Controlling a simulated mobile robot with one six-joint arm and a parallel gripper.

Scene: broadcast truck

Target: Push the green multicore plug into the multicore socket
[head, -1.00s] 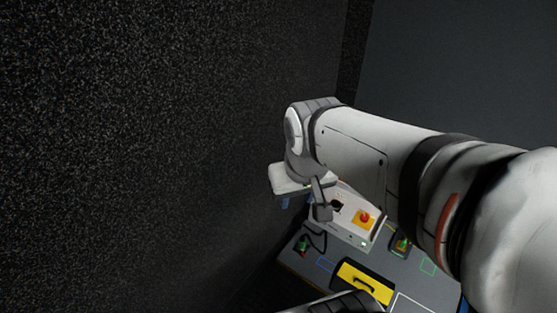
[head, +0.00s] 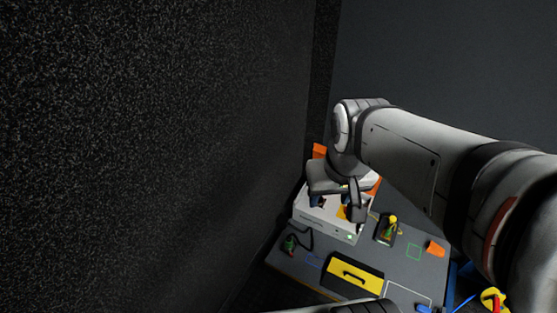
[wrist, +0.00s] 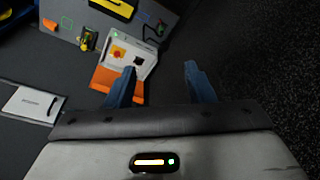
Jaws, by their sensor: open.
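The green multicore plug (head: 290,243) stands at the left edge of the grey table with a black cable looping from it toward the white box. It also shows small in the wrist view (wrist: 162,29). The white box (head: 325,225) has a dark square opening, seemingly the multicore socket (wrist: 138,61), beside a yellow plate with a red knob (wrist: 117,51). My gripper (wrist: 160,78) is open, its blue fingers apart with nothing between them. In the head view it hangs over the white box and hides part of its top.
A yellow case with a black handle (head: 354,277) lies at the table's front. A dark holder with a green and yellow piece (head: 386,230) stands right of the box. An orange block (head: 435,248) is farther right. A speckled dark wall (head: 150,150) rises at the left.

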